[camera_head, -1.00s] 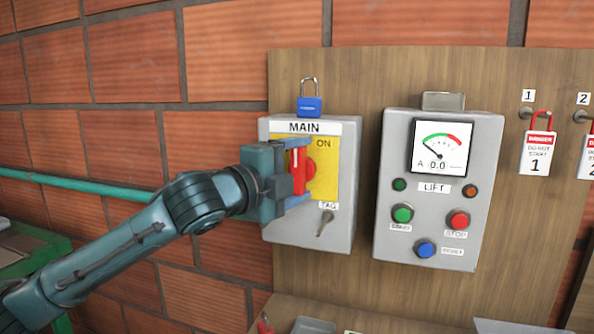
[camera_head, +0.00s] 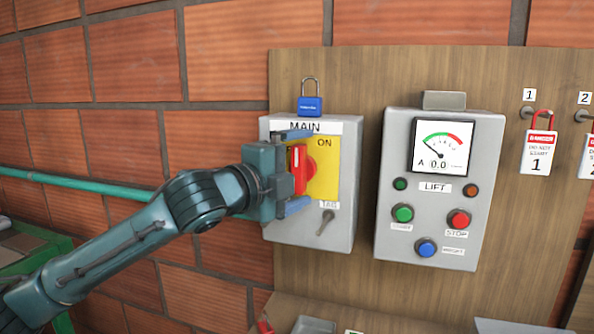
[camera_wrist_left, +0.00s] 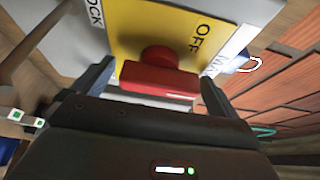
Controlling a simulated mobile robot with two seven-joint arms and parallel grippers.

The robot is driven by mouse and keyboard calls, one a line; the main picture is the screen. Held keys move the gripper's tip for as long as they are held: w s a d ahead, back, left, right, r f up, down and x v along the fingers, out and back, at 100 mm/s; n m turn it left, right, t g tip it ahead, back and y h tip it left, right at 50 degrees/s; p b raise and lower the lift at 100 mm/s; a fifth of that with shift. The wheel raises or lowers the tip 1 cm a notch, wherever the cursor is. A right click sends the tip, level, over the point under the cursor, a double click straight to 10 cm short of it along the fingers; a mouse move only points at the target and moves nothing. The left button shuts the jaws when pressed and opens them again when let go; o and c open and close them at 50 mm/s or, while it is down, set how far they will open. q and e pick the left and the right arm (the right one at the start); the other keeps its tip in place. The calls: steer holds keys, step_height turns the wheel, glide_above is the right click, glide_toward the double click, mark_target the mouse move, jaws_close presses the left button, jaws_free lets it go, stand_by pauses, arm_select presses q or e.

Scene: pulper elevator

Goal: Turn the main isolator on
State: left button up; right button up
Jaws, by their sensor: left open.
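The main isolator is a grey box (camera_head: 345,225) labelled MAIN, with a yellow plate (camera_head: 326,180) and a red handle (camera_head: 299,168). The handle stands upright in the head view; ON reads to its upper right. In the left wrist view the red handle (camera_wrist_left: 158,78) lies across the picture, and an OFF label shows on the yellow plate (camera_wrist_left: 130,30). My left gripper (camera_head: 293,170) is open, one finger above the handle and one below. The fingers appear apart from the handle's ends. Part of the plate is hidden behind my gripper. My right gripper is not in view.
A blue padlock (camera_head: 310,105) sits on top of the box. A key-like lever (camera_head: 326,221) is below the plate. The LIFT panel (camera_head: 440,190) with gauge and buttons is at the right, with red danger tags (camera_head: 538,152) beyond. A green pipe (camera_head: 70,185) runs along the brick wall.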

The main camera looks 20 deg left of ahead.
arm_select(q)
steer(key=shift+s+a, duration=0.1)
steer(key=b+v, duration=0.3)
steer(key=v, duration=1)
